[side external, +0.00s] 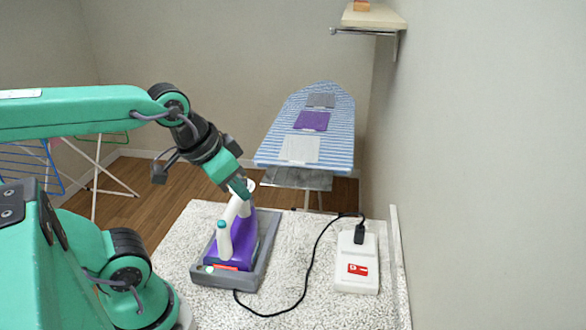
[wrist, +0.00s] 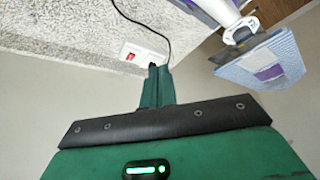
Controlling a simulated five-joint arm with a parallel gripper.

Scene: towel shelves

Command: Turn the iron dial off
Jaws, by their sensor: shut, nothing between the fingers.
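The purple and white iron (side external: 227,246) rests in a grey tray (side external: 263,262) on the speckled counter. Its white handle rises on top, with a teal cap at the near end. A round white part (side external: 249,185) at the handle's far end is probably the dial; its setting cannot be read. My gripper (side external: 243,190) is shut and empty, with its tip at or just in front of that part; contact cannot be told. In the wrist view my gripper (wrist: 157,80) points away from the iron (wrist: 215,12), which is cut off at the upper right.
A white power box (side external: 357,275) with a red switch and a plugged black cord (side external: 304,285) stands right of the tray. The ironing board (side external: 330,120) with folded cloths is behind the counter. A wall shelf (side external: 374,16) is at upper right. Drying racks (side external: 95,165) stand at left.

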